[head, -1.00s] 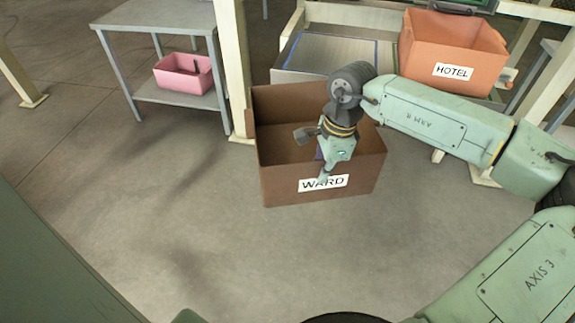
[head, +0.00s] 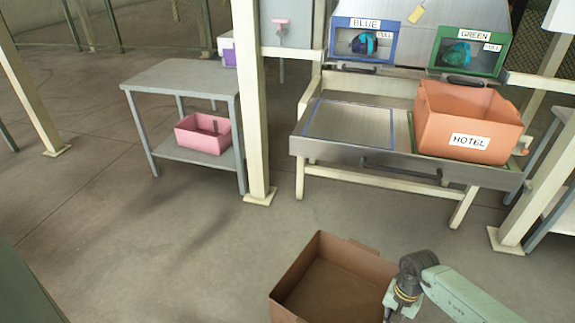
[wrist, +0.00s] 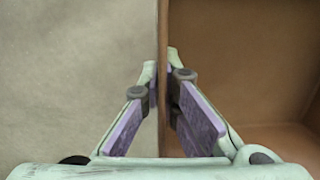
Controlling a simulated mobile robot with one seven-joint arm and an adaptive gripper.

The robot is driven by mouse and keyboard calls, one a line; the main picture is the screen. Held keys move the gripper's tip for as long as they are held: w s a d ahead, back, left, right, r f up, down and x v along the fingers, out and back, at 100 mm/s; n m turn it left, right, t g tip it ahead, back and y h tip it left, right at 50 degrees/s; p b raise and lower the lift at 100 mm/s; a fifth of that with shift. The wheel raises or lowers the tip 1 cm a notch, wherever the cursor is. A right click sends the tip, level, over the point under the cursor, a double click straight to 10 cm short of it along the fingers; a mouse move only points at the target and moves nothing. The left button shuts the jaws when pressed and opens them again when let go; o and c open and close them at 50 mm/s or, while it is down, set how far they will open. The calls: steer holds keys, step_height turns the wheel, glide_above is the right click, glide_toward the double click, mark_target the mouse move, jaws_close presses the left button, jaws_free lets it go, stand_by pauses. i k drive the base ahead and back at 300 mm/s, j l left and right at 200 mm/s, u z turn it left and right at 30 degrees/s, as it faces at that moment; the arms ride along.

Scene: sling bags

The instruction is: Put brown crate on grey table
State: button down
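The brown crate (head: 345,258) is an open-topped box at the bottom centre of the head view, its near side cut off by the frame edge. My gripper (wrist: 163,65) has one finger on each side of the crate's thin wall in the wrist view, closed against it. In the head view, my wrist shows at the crate's right side, and the fingertips are out of frame. I cannot tell whether the crate touches the floor. The grey table (head: 180,77) stands at the upper left, with a bare top and a lower shelf.
A pink bin (head: 203,133) sits on the table's lower shelf. A cream post (head: 250,100) stands right beside the table. A workbench (head: 345,122) at the back right bears an orange HOTEL crate (head: 468,120). The floor (head: 130,240) left of the crate is clear.

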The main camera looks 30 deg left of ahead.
mark_target(182, 73)
steer(key=j+u, duration=0.1)
steer(key=j, duration=0.9)
steer(key=j+u, duration=0.1)
steer(key=j, duration=0.9)
steer(key=j+u, duration=0.15)
steer(key=j, duration=0.9)
steer(key=i+j+u, duration=0.1)
steer(key=j, duration=0.9)
